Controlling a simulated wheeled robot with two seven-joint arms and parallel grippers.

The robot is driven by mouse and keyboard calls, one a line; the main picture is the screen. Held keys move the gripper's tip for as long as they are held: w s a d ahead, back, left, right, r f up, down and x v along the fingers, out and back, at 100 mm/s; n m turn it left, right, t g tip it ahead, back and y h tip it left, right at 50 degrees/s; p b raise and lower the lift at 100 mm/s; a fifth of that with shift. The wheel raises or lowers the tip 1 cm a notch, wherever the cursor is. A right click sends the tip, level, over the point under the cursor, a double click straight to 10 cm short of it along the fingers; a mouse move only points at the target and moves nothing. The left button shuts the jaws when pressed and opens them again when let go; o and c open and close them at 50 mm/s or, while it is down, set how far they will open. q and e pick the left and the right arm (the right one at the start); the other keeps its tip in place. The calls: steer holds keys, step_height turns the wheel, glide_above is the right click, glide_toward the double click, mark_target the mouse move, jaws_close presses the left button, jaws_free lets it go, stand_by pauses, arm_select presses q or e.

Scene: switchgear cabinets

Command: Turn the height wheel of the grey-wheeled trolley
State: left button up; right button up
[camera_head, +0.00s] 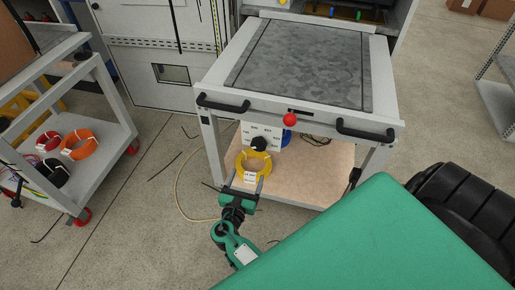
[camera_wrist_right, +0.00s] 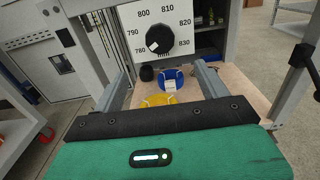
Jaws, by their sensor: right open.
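The trolley (camera_head: 385,135) with a grey top plate stands at centre; its wheels are not visible. Its height wheel, a round black knob (camera_head: 259,144), sits on a white dial plate under the front edge. In the wrist view the knob (camera_wrist_right: 159,38) is ringed by numbers from 780 to 830, with a pale mark on its lower left. My right gripper (camera_head: 246,180) is open in front of and below the knob, apart from it. Its two grey fingers (camera_wrist_right: 163,78) point toward the dial with nothing visibly held between them. My left gripper is not in view.
A yellow cable coil (camera_head: 254,164) and a blue coil (camera_wrist_right: 171,79) lie on the trolley's lower shelf. Black handles (camera_head: 224,104) and a red ball knob (camera_head: 290,120) project at its front. A red-wheeled trolley (camera_head: 104,152) stands left. Loose cables lie on the floor.

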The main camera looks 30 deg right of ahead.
mark_target(258, 147)
steer(key=b+x, duration=0.2)
steer(key=x, duration=1)
steer(key=shift+w+d, duration=0.25)
steer(key=shift+w, duration=0.05)
steer(key=shift+w+d, duration=0.25)
steer(key=shift+d, duration=0.1)
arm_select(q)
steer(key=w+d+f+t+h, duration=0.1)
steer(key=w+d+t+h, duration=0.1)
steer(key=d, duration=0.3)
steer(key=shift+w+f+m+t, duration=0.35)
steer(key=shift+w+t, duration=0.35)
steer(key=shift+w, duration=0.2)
arm_select(e)
steer(key=c, duration=1)
